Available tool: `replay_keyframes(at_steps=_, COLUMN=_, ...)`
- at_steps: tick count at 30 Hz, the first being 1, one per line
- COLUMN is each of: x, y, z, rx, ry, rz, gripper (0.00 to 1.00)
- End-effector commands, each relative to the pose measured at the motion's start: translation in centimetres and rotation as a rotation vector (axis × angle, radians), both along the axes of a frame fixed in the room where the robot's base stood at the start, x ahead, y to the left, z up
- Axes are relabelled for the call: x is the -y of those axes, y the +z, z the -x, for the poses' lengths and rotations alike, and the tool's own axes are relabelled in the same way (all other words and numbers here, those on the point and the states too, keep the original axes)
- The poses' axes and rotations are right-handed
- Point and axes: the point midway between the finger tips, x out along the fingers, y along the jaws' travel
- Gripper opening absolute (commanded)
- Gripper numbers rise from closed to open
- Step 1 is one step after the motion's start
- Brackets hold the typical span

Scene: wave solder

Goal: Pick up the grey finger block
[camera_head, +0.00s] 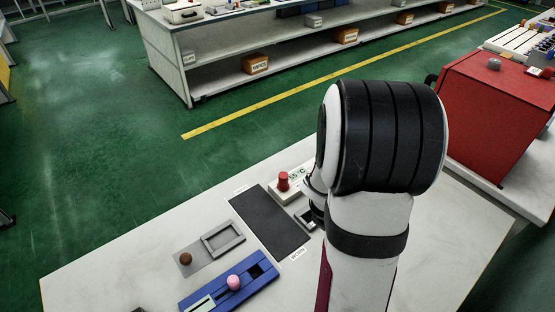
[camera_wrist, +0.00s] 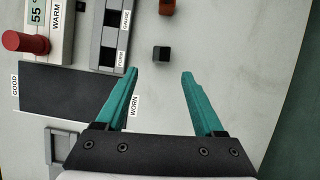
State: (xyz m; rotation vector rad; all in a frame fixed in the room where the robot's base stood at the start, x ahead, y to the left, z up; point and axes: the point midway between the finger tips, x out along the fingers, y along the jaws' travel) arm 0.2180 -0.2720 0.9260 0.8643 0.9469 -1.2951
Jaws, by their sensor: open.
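A small dark grey block (camera_wrist: 161,54), which looks like the grey finger block, lies on the pale worktop in the wrist view. My gripper (camera_wrist: 160,73) is open and empty, with its two teal fingers pointing towards the block. The block is just beyond the fingertips, roughly midway between them, and nothing touches it. How high the fingers are above the worktop is hard to tell. In the head view my arm hides the block and my fingers.
A grey slotted gauge (camera_wrist: 110,35) and a unit with a red knob (camera_wrist: 28,42) stand left of the block. A dark mat (camera_wrist: 70,92) labelled GOOD and WORN lies near the left finger. Worktop to the right is clear.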

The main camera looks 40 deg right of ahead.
Motion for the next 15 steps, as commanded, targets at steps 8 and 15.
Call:
replay_keyframes(at_steps=8, x=1.7, y=-4.3, z=-0.1, rx=0.000, ry=-0.003, rz=-0.002, gripper=0.70)
replay_keyframes(at_steps=15, x=3.0, y=-7.6, z=-0.1, rx=-0.002, ry=-0.003, rz=-0.004, gripper=0.70)
